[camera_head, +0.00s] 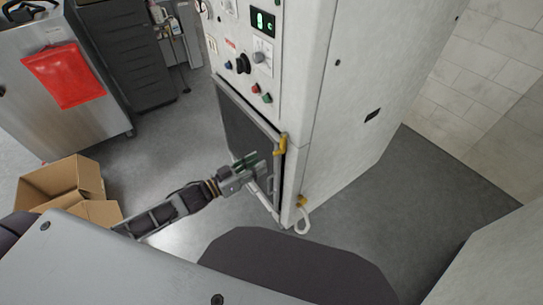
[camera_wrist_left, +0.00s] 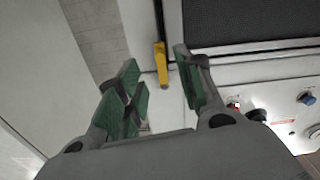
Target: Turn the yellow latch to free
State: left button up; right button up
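The yellow latch (camera_head: 281,146) sits at the upper right edge of the dark door (camera_head: 247,122) on the tall white machine. My left gripper (camera_head: 258,163) is in front of the door, left of and below the latch in the head view. In the left wrist view the latch (camera_wrist_left: 161,63) shows in the gap between the green-padded fingers of my left gripper (camera_wrist_left: 158,85). These fingers are open and hold nothing. Contact with the latch is not visible. A second, smaller yellow piece (camera_head: 301,201) is low on the machine. My right gripper is not in view.
The control panel (camera_head: 247,50) with knobs and buttons is above the door. A cardboard box (camera_head: 62,185) and a grey cabinet (camera_head: 130,55) stand left. The floor between them is clear.

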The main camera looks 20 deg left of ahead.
aim_at(280, 145)
pick_arm(q)
jog(key=x, duration=0.6)
jog(key=shift+w+d+b, duration=0.2)
jog(key=shift+w+b, duration=0.05)
jog(key=shift+b, duration=0.05)
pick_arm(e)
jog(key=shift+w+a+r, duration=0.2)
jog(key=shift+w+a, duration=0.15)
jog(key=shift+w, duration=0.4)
pick_arm(q)
jog(key=shift+c, duration=0.4)
grip_shut()
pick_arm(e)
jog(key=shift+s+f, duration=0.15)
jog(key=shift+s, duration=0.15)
